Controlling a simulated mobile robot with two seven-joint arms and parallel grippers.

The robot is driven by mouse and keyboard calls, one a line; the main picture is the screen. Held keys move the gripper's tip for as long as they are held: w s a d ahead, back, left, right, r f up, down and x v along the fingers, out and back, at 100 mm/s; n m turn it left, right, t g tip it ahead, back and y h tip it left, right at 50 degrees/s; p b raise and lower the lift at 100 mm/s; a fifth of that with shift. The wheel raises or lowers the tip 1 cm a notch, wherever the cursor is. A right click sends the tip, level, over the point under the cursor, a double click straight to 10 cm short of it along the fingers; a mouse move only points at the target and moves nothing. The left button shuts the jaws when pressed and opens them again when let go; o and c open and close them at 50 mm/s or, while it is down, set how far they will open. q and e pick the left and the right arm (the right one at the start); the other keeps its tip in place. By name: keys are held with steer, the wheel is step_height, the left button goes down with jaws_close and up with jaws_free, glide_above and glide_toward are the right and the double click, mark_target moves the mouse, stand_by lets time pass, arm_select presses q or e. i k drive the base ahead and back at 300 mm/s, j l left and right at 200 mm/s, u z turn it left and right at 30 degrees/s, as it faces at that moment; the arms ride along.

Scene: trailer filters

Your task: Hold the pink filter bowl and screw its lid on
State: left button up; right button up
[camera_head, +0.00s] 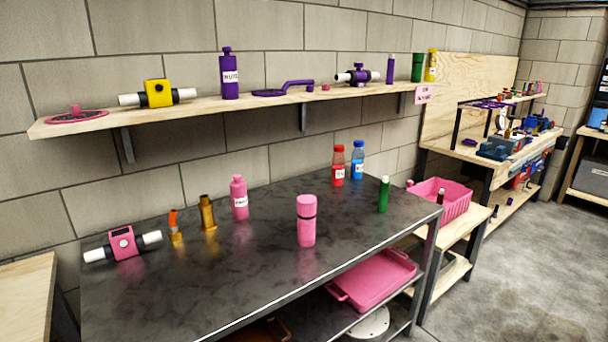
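A pink cylinder, which looks like the filter bowl (306,233), stands upright on the dark metal table (265,265), right of the middle. A pink cap-like upper part, which looks like the lid (306,204), sits on top of it. A dark ring runs around the cylinder between the two parts. I cannot tell whether the lid is screwed tight. Neither of my grippers shows in the head view, and nothing is seen touching the bowl.
On the table stand a pink bottle (239,198), a brass fitting (208,213), a pink valve (124,243), a red bottle (338,166), a blue bottle (358,160) and a green cylinder (384,194). A wooden shelf (210,110) hangs above. The tabletop around the bowl is clear.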

mark_target(307, 227)
steer(key=i+l+u, duration=0.4)
steer(key=l, duration=0.35)
steer(key=i+l+u, duration=0.2)
steer(key=i+l, duration=0.1)
steer(key=l, duration=0.1)
